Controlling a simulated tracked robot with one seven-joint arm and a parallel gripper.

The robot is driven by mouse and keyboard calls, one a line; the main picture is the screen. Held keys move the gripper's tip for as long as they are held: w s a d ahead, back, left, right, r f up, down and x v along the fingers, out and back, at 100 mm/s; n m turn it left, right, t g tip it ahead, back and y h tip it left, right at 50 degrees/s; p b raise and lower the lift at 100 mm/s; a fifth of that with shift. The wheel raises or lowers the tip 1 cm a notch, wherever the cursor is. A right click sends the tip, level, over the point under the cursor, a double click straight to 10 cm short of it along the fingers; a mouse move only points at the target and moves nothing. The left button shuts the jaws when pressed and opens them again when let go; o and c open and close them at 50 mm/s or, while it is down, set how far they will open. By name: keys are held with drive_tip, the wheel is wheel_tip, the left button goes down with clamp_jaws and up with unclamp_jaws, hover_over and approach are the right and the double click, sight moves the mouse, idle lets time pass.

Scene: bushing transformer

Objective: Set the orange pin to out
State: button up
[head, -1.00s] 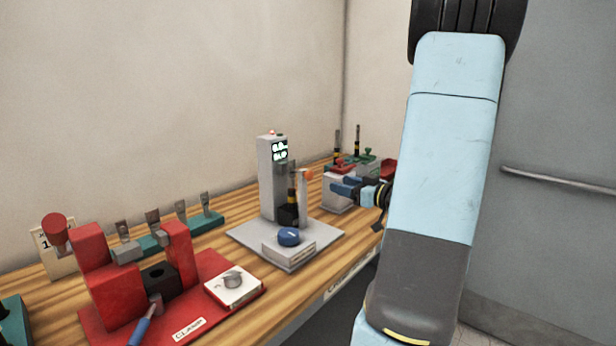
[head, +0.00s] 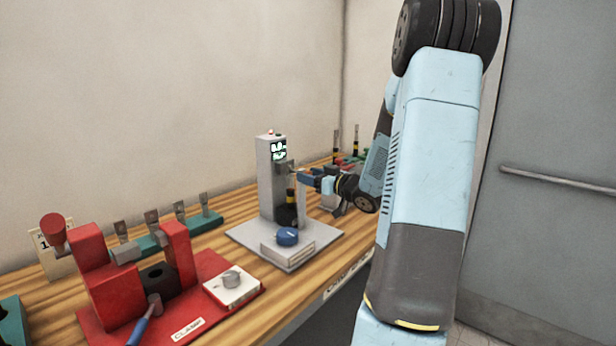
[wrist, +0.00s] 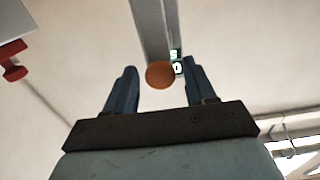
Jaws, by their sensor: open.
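The orange pin (wrist: 160,74) shows its round end in the wrist view, against the grey upright of the test stand (wrist: 155,25). My gripper (wrist: 160,80) is open, with a blue finger on each side of the pin's end and a gap visible on both sides. In the head view my gripper (head: 303,178) is at the right side of the stand's grey column (head: 266,180), below the lit display (head: 278,150). There the orange pin is hidden behind my fingers. I cannot tell how far out the pin is.
The stand's base (head: 245,234) carries a blue knob (head: 288,236). A red clamp fixture (head: 92,262) with a blue-handled lever stands at the front left. A teal rack (head: 207,222) lies behind it. Other devices (head: 350,160) stand behind my gripper. A grey door (head: 560,120) is at the right.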

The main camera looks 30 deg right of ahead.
drive_tip(key=shift+w+a, duration=0.25)
drive_tip(key=shift+w, duration=0.3)
drive_tip(key=shift+c, duration=0.5)
clamp_jaws()
drive_tip(key=shift+s, duration=0.1)
